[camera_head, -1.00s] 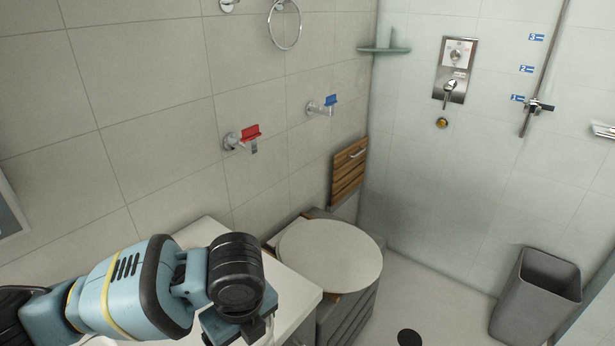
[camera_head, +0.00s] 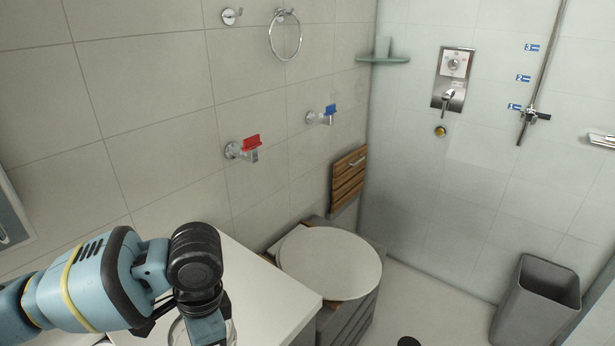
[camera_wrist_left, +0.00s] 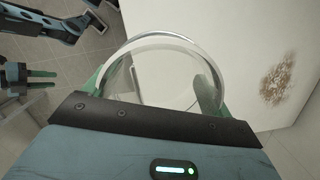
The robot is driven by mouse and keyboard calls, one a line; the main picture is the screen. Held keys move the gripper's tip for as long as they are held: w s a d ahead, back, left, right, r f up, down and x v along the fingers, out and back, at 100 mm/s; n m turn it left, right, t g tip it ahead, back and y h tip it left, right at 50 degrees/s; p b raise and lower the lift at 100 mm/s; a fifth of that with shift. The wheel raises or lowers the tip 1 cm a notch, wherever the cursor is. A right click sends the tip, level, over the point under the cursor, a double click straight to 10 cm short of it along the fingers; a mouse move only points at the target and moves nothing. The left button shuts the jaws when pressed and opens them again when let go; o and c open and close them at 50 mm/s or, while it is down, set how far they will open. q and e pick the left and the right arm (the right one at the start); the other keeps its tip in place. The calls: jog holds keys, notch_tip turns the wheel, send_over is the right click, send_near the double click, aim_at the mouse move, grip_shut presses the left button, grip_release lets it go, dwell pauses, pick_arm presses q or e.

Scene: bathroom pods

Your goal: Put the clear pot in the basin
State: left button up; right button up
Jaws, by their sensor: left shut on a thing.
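The clear pot (camera_wrist_left: 160,62) is a round see-through vessel, held between the green-tinted fingers of my left gripper (camera_wrist_left: 155,88) in the left wrist view. In the head view my left gripper (camera_head: 207,328) is at the bottom, by the white counter. Only a small part of the clear pot (camera_head: 177,332) shows beside it, at the bottom edge. My right gripper (camera_wrist_left: 40,79) shows at the left of the wrist view, empty, with its two fingers apart. I cannot make out the basin in either view.
The white counter (camera_head: 270,295) has a clear stretch right of the gripper; a brown stain (camera_wrist_left: 278,78) shows in the wrist view. A lidded toilet (camera_head: 330,262) stands beyond it. A grey bin (camera_head: 537,305) is at right. Red-handled (camera_head: 243,148) and blue-handled (camera_head: 322,115) taps are on the wall.

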aim_at(183, 345)
pick_arm(q)
jog(key=a+n, duration=0.1)
jog(key=n, duration=0.3)
jog(key=s+a+r+n+h, duration=0.1)
jog(key=n, duration=0.2)
jog(key=shift+a+r, duration=0.1)
jog(key=shift+a, duration=0.25)
jog(key=n, duration=0.1)
jog(key=a+n, duration=0.1)
jog(key=n, duration=0.1)
jog(key=s+n, duration=0.1)
jog(key=shift+a+r+n+g+h+p, duration=0.25)
jog(key=shift+r+n+g+h+p, duration=0.05)
jog(key=shift+r+n+g, duration=0.1)
jog(key=shift+f, duration=0.1)
jog(key=shift+a, duration=0.15)
